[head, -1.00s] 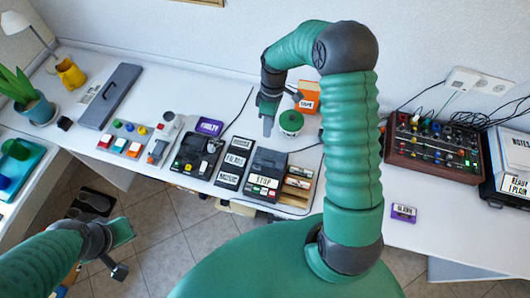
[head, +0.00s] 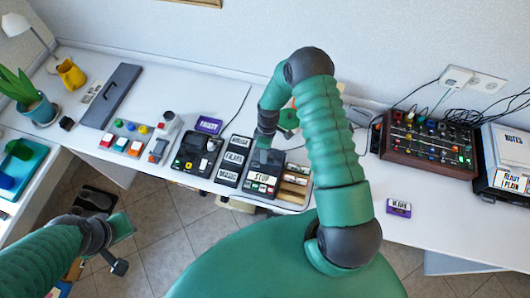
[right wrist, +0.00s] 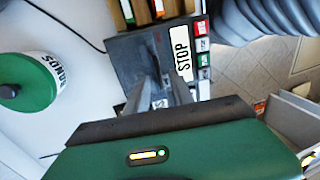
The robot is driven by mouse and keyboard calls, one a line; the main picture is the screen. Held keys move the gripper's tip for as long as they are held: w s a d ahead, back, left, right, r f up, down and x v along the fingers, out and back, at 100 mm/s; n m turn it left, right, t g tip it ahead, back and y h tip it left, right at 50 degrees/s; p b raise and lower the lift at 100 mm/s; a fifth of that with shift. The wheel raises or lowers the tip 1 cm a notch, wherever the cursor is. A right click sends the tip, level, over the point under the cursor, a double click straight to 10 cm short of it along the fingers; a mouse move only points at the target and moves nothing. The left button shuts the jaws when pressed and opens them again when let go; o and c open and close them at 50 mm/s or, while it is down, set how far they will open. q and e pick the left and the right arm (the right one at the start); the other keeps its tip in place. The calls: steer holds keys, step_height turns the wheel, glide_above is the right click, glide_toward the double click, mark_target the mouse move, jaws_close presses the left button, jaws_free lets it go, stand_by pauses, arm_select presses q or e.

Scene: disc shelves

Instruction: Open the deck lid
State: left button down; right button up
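The dark grey deck (head: 251,186) sits on the white desk, with a white STOP label and small coloured keys along its front. In the right wrist view the deck (right wrist: 130,50) fills the top middle. Its lid (head: 274,158) looks closed and lies flat behind the STOP label, partly hidden by my gripper. My right gripper (head: 265,137) points down just above the lid. In the right wrist view its two fingers (right wrist: 163,75) stand apart with nothing between them; contact with the lid cannot be told. My left gripper (head: 121,246) is open and empty, low at the left.
Left of the deck lie labelled black cassettes (head: 234,158) and another black device (head: 195,153). A wooden cassette holder (head: 295,187) adjoins its right side. A knobbed mixer (head: 428,145) is far right.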

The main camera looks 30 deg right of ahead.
jaws_close()
stand_by(1.3)
